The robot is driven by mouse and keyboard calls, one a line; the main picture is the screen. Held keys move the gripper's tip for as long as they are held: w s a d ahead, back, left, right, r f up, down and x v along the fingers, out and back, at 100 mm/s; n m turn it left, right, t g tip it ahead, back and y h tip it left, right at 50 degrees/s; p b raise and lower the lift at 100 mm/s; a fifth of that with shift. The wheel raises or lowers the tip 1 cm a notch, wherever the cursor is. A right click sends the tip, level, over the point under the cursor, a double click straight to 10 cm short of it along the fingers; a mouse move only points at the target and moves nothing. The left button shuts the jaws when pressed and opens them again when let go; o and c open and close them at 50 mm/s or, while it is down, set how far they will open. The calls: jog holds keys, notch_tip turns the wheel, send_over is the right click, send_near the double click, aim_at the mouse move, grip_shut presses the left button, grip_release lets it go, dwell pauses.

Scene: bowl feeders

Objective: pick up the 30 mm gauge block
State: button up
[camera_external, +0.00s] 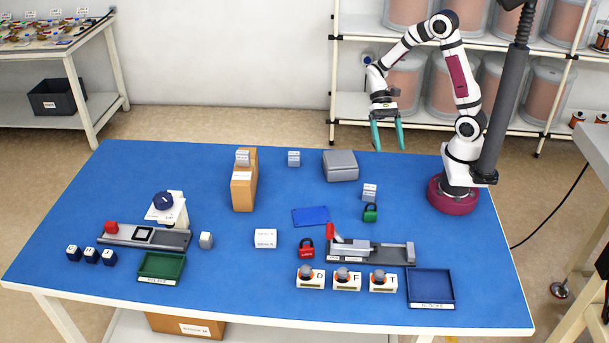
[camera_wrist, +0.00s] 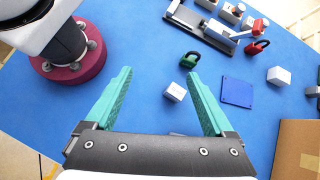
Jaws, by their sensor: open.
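Several small pale blocks with printed labels are on the table; the labels are too small to read, so I cannot tell which is the 30 mm gauge block. One block (camera_external: 369,193) stands behind the green padlock; it also shows in the wrist view (camera_wrist: 174,92), between my fingers in the picture but below them. Another block (camera_external: 293,159) stands at the back, and one (camera_external: 242,158) is at the top of the cardboard box. A plain grey block (camera_external: 205,240) stands left of centre. My gripper (camera_external: 388,136) is open and empty, high above the table's back edge, its fingers (camera_wrist: 160,82) pointing down.
Near the block are the green padlock (camera_external: 370,213), a grey box (camera_external: 340,166) and a flat blue plate (camera_external: 311,216). The cardboard box (camera_external: 244,190) stands tall at the back. A red-handled clamp (camera_external: 370,250) and blue tray (camera_external: 430,287) are in front.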

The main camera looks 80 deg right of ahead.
aim_at(369, 193)
jog(key=w+d+f+m+t+y, duration=0.1)
jog(key=d+f+m, duration=0.1)
jog(key=f, duration=0.1)
jog(key=d+f+m+t+y, duration=0.1)
jog(key=d+f+m+y, duration=0.1)
jog(key=f, duration=0.1)
jog(key=w+d+f+m+t+y, duration=0.1)
jog(key=d+f+m+t, duration=0.1)
jog(key=d+f, duration=0.1)
jog(key=shift+w+f+y, duration=0.3)
jog(key=shift+f+y, duration=0.1)
jog(key=shift+f, duration=0.15)
jog(key=x, duration=1)
jog(key=w+x, duration=0.1)
jog(key=x, duration=0.4)
jog(key=shift+a+f, duration=0.15)
grip_shut()
